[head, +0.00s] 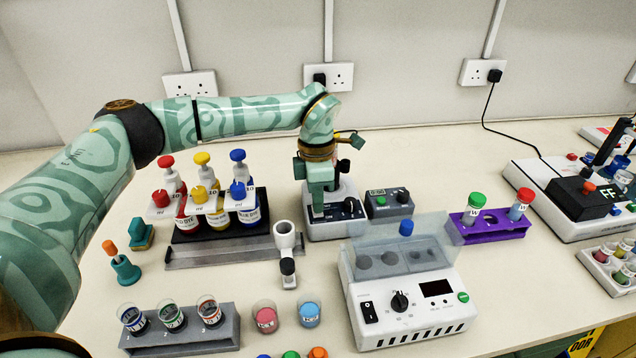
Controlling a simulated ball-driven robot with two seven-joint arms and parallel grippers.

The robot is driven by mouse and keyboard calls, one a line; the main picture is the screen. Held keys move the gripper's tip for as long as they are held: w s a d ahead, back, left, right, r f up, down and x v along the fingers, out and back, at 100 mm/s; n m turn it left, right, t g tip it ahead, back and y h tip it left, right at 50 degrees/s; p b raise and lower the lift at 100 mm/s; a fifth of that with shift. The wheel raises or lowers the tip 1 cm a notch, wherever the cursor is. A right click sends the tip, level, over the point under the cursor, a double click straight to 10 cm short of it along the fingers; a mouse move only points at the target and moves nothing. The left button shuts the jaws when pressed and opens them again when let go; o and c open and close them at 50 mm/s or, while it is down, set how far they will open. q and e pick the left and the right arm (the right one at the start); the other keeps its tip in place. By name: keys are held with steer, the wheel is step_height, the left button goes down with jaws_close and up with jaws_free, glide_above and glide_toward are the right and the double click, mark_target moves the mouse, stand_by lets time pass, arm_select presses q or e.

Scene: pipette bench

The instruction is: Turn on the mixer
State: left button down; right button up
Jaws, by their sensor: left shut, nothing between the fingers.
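The mixer (327,230) appears to be the small white box with black controls (350,208) on its front right, standing behind the middle of the bench. My left gripper (318,212) points down in front of the mixer's left part, shut and empty, with its fingertips close to the mixer's front face. I cannot tell if they touch it. The gripper hides part of the mixer's top and left side. My right gripper is not in view.
A rack of red, yellow and blue dye bottles (215,226) stands left of the mixer. A small grey timer box (388,203) sits close on its right. A white block unit with a clear lid (410,325) stands in front. A purple tube rack (505,230) is further right.

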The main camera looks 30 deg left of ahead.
arm_select(q)
steer(key=shift+f, duration=0.4)
steer(key=shift+d, duration=0.1)
steer(key=shift+s+f, duration=0.1)
stand_by(0.3)
steer(key=shift+w+a+r, duration=0.2)
steer(key=shift+w+a, duration=0.3)
steer(key=shift+w, duration=0.15)
